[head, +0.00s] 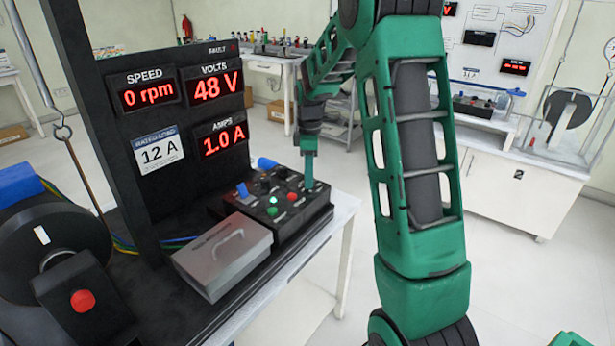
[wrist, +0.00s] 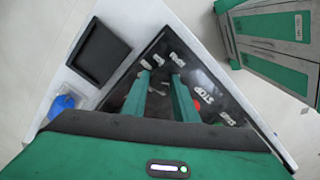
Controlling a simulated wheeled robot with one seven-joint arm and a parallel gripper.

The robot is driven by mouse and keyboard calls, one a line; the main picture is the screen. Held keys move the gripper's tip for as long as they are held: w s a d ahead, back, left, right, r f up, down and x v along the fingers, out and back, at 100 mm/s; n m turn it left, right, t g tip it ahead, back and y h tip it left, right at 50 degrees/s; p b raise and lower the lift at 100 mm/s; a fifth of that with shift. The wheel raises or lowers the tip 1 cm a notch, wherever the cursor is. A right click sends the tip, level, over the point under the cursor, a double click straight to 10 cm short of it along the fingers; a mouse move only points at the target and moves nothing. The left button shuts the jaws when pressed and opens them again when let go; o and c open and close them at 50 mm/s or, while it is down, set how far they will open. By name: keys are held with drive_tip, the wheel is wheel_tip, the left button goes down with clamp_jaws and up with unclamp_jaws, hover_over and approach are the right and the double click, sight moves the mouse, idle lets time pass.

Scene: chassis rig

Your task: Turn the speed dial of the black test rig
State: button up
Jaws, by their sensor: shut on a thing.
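The black test rig (head: 110,120) stands at the left of the head view. Its speed display (head: 148,93) reads 0 rpm. The control panel (head: 300,219) lies low on the bench with several knobs and buttons. My gripper (head: 307,187) points down at the panel's right part, its fingertips at the panel top. In the wrist view my gripper (wrist: 161,78) has its two fingers a little apart, shut on a dark thing at the panel. This appears to be the speed dial, mostly hidden by the fingers. A STOP label shows to their right.
A grey metal box (head: 222,255) with a handle sits in front of the panel. A red-buttoned black block (head: 85,300) and a dark wheel stand at left. A red button (head: 292,197) is close to my gripper. The floor right of the bench is clear.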

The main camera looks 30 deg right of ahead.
drive_tip(key=m, duration=0.7)
drive_tip(key=shift+w+d+r, duration=0.1)
drive_tip(key=shift+w+r, duration=0.05)
drive_tip(key=shift+w, duration=0.05)
drive_tip(key=m, duration=0.6)
drive_tip(key=shift+m, duration=0.4)
drive_tip(key=m, duration=1)
drive_tip(key=shift+m, duration=0.4)
drive_tip(key=shift+w+a, duration=0.1)
drive_tip(key=shift+a, duration=0.1)
drive_tip(key=o, duration=1.1)
drive_tip(key=shift+c, duration=0.2)
drive_tip(key=shift+d, duration=0.1)
